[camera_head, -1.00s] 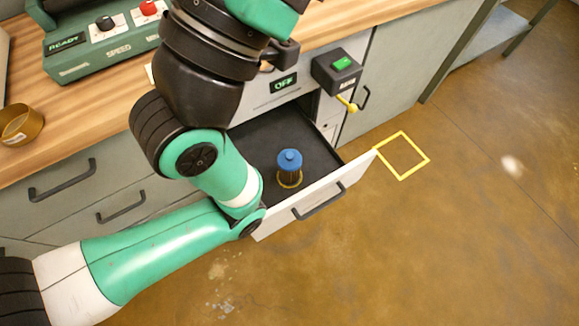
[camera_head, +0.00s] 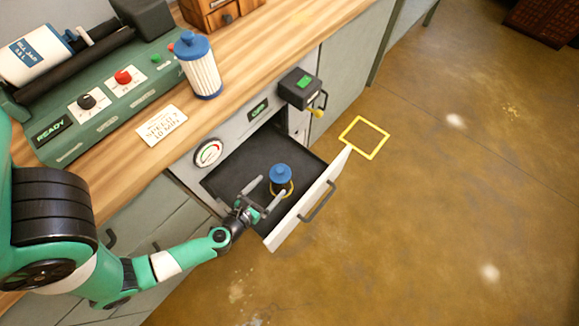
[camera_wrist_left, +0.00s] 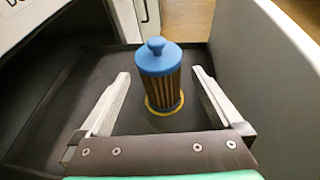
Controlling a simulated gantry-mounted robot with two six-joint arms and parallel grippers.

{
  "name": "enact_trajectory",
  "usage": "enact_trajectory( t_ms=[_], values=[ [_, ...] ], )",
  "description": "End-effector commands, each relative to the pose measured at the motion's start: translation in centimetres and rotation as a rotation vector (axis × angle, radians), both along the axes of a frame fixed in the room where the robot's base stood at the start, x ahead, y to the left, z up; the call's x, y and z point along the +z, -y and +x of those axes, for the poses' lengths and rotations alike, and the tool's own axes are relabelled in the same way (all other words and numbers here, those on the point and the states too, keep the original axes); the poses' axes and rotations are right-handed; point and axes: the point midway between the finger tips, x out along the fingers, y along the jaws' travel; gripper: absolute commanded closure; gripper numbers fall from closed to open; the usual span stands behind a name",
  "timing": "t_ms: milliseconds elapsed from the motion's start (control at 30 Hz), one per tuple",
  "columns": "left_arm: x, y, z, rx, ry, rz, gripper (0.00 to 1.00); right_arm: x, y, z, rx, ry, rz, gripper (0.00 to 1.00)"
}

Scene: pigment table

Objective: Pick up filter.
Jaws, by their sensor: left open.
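A used-looking filter (camera_head: 281,181) with a blue knobbed cap and dark brown pleats stands upright in the open drawer (camera_head: 238,155), inside a yellow ring. My left gripper (camera_head: 272,187) is low in the drawer, open, with its fingers pointing at this filter. In the left wrist view the filter (camera_wrist_left: 160,72) appears between the two spread fingers (camera_wrist_left: 161,76), with a gap on each side. A second filter (camera_head: 203,75), with white pleats and a blue cap, stands on the wooden counter. My right gripper is not in view.
The drawer's pale front panel (camera_head: 305,205) with its dark handle stands close beyond the filter. A green machine (camera_head: 100,105) and a paper card (camera_head: 162,125) are on the counter. A yellow square (camera_head: 364,137) marks the open floor.

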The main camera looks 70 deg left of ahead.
Motion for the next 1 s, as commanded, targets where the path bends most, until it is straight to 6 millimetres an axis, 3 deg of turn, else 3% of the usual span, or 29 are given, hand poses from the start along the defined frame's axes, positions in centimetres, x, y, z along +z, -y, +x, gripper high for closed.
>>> enact_trajectory(
  t_ms=[67,167,500,767,1000],
  values=[
    [-0.7,-0.2,-1.1,0.030,-0.013,-0.029,0.00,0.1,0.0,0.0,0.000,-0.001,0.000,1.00],
    [-0.9,-0.3,-1.0,0.033,-0.012,-0.032,0.00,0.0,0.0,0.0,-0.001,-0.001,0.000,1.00],
    [-2.9,-3.1,3.1,0.030,-0.010,-0.028,0.00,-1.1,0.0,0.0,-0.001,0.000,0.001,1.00],
    [-3.4,-3.7,4.1,0.028,-0.009,-0.028,0.00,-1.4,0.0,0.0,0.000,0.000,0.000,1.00],
    [-5.1,-5.9,7.3,0.028,-0.008,-0.027,0.00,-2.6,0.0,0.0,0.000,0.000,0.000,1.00]
  ],
)
